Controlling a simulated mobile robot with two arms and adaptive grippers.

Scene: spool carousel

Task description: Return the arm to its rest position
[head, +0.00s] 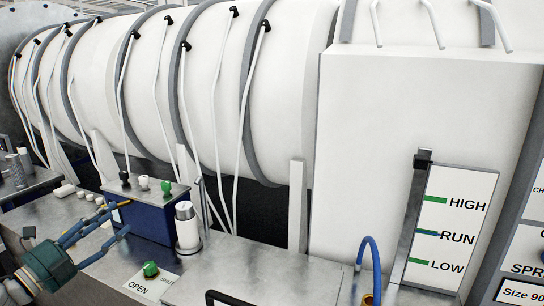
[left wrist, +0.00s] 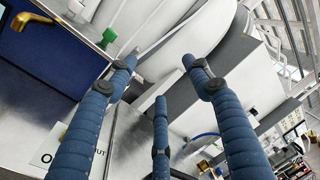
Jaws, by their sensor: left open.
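My left gripper (head: 118,218) is at the lower left of the head view, over the metal bench, with its blue fingers spread and nothing between them. Its green and dark wrist is at the picture's bottom left corner. In the left wrist view the three blue fingers (left wrist: 160,80) stand apart and empty. In the head view the fingers lie just left of a blue box (head: 150,218), whose side also shows in the left wrist view (left wrist: 50,65). I cannot tell whether they touch it. My right gripper is not in view.
The box has black, white and green knobs (head: 166,187) on top. A white spool (head: 187,228) stands beside it. An OPEN/SHUT plate (head: 138,285) with a green knob lies in front. A blue hose (head: 373,262) stands near a HIGH/RUN/LOW panel (head: 460,185). Large white drums (head: 215,90) fill the back.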

